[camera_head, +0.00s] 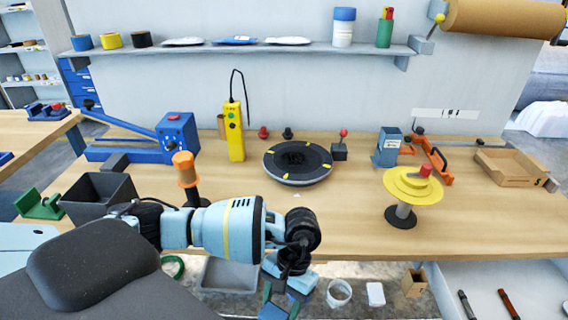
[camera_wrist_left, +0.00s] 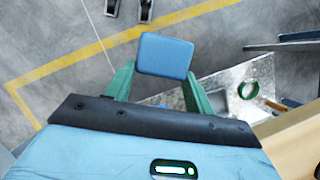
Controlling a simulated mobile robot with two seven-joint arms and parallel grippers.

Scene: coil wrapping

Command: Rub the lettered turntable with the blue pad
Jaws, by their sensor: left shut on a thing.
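The turntable (camera_head: 297,178) is a round dark disc with yellow marks around its top, lying flat near the middle of the bench. A darker patch sits at its centre; I cannot read any letters on it. My left gripper (camera_head: 278,303) is below and in front of the bench edge, pointing down, well apart from the turntable. In the left wrist view the left gripper (camera_wrist_left: 163,72) has its green fingers shut on the blue pad (camera_wrist_left: 165,55), a rounded rectangular block. In the head view the pad is mostly hidden by the wrist. My right gripper is not in view.
A yellow stepped stand (camera_head: 413,187) with a red knob is right of the turntable. A yellow control box (camera_head: 234,130) and a blue lever tool (camera_head: 175,135) stand left. An orange-topped post (camera_head: 185,170) and dark bin (camera_head: 98,200) are near my left arm. Bench front is clear right of centre.

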